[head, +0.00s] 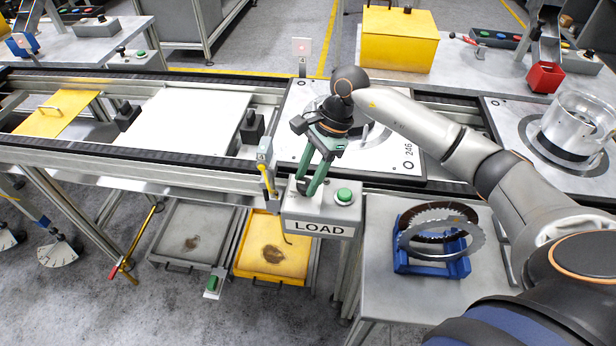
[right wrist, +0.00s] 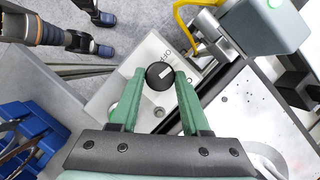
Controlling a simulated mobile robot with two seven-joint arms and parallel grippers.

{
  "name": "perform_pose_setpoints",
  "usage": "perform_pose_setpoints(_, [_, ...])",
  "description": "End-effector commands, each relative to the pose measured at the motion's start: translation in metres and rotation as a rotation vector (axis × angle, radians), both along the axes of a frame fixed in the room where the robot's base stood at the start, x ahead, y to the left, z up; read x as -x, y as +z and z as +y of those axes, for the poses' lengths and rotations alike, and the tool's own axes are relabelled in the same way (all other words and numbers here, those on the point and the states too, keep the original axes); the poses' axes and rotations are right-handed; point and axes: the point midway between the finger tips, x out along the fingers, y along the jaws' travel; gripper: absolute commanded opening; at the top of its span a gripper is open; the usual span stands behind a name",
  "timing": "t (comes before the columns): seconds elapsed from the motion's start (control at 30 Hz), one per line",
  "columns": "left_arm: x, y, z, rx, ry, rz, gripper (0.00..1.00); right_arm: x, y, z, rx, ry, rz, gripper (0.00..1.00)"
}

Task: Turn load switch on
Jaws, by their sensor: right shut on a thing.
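The load switch is a round black knob (right wrist: 160,75) with a pale mark, on a light grey control box (head: 318,212) labelled LOAD. My right gripper (head: 309,189) reaches down onto the left part of this box, beside a green button (head: 344,195). In the right wrist view its two green fingers (right wrist: 160,80) are on either side of the knob, shut on it. In the head view the fingers hide the knob. My left gripper is in neither view.
A conveyor (head: 130,157) runs behind the box, carrying a white plate (head: 195,118) and a pallet marked 246 (head: 405,170). A yellow-tipped hanging part (head: 268,178) is close left of the gripper.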

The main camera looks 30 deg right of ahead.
Motion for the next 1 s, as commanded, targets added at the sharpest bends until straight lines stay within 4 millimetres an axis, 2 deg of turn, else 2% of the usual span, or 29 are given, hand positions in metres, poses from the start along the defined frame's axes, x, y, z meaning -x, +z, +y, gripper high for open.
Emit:
perform_pose_setpoints(0.7, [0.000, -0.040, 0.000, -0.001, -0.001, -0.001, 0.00, 0.005, -0.002, 0.001, 0.000, -0.635, -0.005, 0.00])
perform_pose_setpoints(1.0, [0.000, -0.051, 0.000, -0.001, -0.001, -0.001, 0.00, 0.006, -0.001, 0.003, 0.000, -0.836, -0.003, 0.00])
